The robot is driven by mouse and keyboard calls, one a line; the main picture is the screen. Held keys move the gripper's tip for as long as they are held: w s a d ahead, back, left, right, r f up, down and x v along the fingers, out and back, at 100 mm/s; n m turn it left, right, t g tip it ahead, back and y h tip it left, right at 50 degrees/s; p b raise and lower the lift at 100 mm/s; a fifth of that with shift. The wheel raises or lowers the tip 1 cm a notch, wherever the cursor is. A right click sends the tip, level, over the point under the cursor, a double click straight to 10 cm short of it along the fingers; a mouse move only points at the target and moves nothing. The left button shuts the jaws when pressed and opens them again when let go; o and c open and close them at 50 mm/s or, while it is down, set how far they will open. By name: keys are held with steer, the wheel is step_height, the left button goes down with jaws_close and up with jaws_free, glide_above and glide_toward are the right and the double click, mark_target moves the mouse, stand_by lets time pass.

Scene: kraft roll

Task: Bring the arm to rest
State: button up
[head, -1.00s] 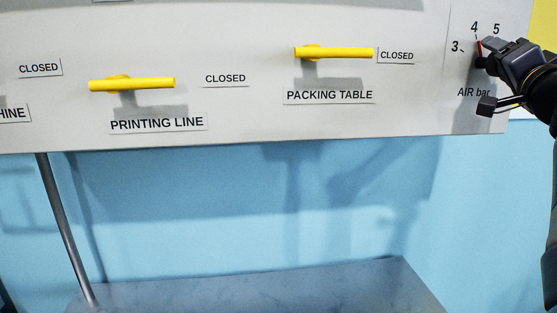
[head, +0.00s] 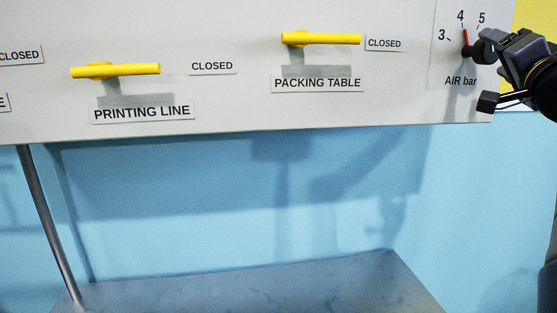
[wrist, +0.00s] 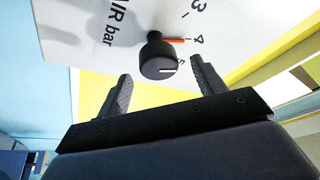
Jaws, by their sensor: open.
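The black AIR bar knob (head: 482,51) is on the right of the white panel. Its red pointer (head: 465,37) points close to the 4 mark. In the wrist view the round knob (wrist: 158,59) stands between and just beyond my two spread fingertips, with a gap on both sides. My gripper (wrist: 160,72) is open and empty. In the head view my gripper (head: 497,50) is at the right edge, just right of the dial, and partly hides the knob's surroundings.
Yellow handles sit above the PRINTING LINE (head: 115,71) and PACKING TABLE (head: 320,38) labels, both beside CLOSED signs. A grey surface (head: 270,285) lies below the panel in front of a blue wall (head: 200,220). A metal post (head: 48,225) stands at left.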

mark_target(488, 47)
steer(key=p+x, duration=0.1)
steer(key=x, duration=0.3)
steer(key=shift+w+d+f, duration=0.1)
steer(key=shift+w+f, duration=0.05)
steer(key=shift+w, duration=0.1)
steer(key=shift+s+n+y+b, duration=0.15)
steer(key=shift+n+y+b, duration=0.25)
steer(key=shift+n, duration=0.6)
steer(key=n+t+y, duration=0.1)
steer(key=n+y, duration=0.1)
steer(key=n, duration=0.2)
steer(key=shift+n, duration=0.4)
steer(key=n+y, duration=0.1)
steer(key=n, duration=0.1)
steer(key=n+y+p, duration=0.1)
steer(key=n, duration=0.1)
steer(key=n+y+p, duration=0.1)
steer(key=n, duration=0.1)
steer(key=shift+r, duration=0.35)
steer(key=a+b+v, duration=0.1)
steer(key=b+v, duration=0.4)
steer(key=v, duration=0.5)
steer(key=shift+s+d+f+b, duration=0.3)
steer(key=shift+d+f+b, duration=0.05)
steer(key=shift+d+f, duration=0.1)
steer(key=shift+a, duration=0.1)
